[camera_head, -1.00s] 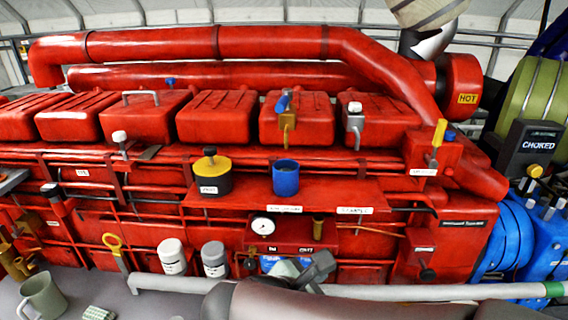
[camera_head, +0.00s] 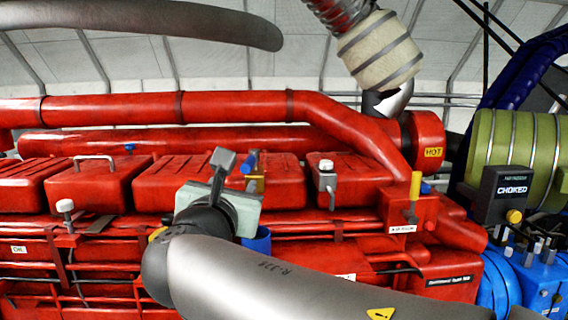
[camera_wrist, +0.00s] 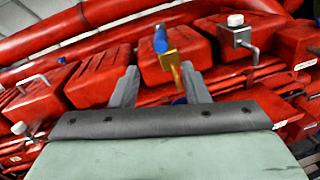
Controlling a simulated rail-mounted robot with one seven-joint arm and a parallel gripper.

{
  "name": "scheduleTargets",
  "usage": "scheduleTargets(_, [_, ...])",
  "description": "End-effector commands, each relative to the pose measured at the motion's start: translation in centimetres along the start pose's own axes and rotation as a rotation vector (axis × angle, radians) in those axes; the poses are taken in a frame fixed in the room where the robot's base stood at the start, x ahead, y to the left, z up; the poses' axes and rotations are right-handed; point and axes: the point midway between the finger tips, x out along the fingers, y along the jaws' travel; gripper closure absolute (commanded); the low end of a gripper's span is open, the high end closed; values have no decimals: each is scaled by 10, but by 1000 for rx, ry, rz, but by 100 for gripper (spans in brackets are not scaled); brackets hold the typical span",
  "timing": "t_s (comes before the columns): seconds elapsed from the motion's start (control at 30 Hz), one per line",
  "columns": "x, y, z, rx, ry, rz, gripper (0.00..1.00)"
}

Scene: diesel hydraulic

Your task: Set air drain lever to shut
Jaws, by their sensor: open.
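A lever with a yellow grip (camera_head: 415,186) stands nearly upright on a red box at the engine's right end in the head view. A small white label (camera_head: 402,229) below it seems to read "air drain". My gripper (camera_head: 233,164) is left of this lever, raised in front of the engine. It is open and holds nothing. In the wrist view my gripper (camera_wrist: 160,86) has its two grey fingers apart, with a brass valve with a blue handle (camera_wrist: 161,42) seen beyond and between them. I cannot clearly make out the yellow-gripped lever in the wrist view.
A white-topped lever (camera_head: 326,180) stands between my gripper and the yellow-gripped lever. A blue cup-like part (camera_head: 258,240) is partly hidden behind my arm. A thick red pipe (camera_head: 240,105) runs above the covers. A black "choked" box (camera_head: 508,194) stands at the right.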

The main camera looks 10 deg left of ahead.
Motion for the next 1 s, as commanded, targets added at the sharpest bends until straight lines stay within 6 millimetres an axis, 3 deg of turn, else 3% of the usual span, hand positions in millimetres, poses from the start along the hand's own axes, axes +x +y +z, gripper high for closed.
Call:
scheduleTargets(0.2, [50,0,1,-2,2,-4,59])
scheduleTargets(0.5, [109,-1,1,0,2,-4,59])
scheduleTargets(0.7, [129,-1,0,2,2,-3,59])
scheduleTargets(1.0, [133,-1,0,2,1,-2,59])
